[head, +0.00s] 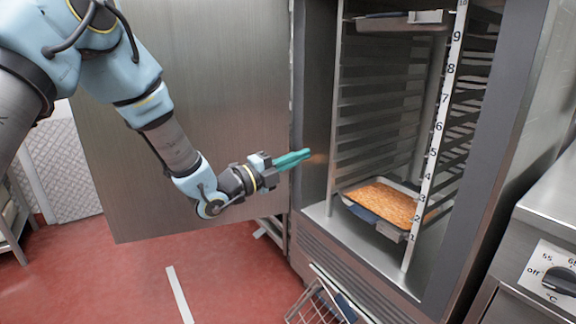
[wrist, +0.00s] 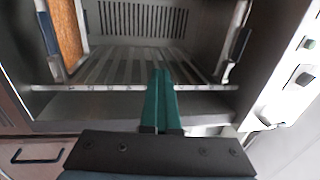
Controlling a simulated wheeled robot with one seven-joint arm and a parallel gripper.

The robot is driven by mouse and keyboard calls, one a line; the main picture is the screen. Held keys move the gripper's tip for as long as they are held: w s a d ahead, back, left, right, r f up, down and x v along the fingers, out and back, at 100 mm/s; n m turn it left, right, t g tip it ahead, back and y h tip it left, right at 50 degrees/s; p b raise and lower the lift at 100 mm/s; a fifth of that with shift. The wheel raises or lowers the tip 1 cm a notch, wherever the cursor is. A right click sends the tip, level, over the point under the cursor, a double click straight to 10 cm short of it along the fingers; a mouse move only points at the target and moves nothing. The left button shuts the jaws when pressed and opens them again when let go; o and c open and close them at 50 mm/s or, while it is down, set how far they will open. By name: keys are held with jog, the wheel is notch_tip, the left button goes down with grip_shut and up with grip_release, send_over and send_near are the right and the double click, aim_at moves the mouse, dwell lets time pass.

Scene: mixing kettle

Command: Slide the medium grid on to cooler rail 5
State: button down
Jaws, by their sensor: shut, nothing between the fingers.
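A wire grid (head: 325,303) with dark blue parts lies low in front of the cooler at the bottom edge of the head view, partly cut off. I cannot tell its size or what supports it. Cooler rail 5 (head: 433,153) is marked on the numbered upright, and nothing shows on it. My gripper (head: 307,154) is shut and empty, with green fingers, left of the cooler opening in the head view. In the wrist view my gripper (wrist: 160,76) points into the cooler, seen turned sideways, and the grid does not show there.
The cooler (head: 316,190) stands open, its door (head: 205,130) swung to the left behind my arm. A tray of orange food (head: 385,202) sits on low rails. Another tray (head: 400,22) is near the top. The middle rails are free. A counter with a dial (head: 558,280) is right.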

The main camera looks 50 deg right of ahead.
jog(key=f+b+x, duration=0.1)
jog(key=b+x, duration=0.3)
jog(key=x, duration=0.7)
jog(key=f+b+x, duration=0.2)
jog(key=b+x, duration=0.2)
jog(key=x, duration=0.8)
jog(key=shift+d+f, duration=0.3)
jog(key=shift+d, duration=0.3)
jog(key=shift+s, duration=0.1)
jog(key=shift+f, duration=0.1)
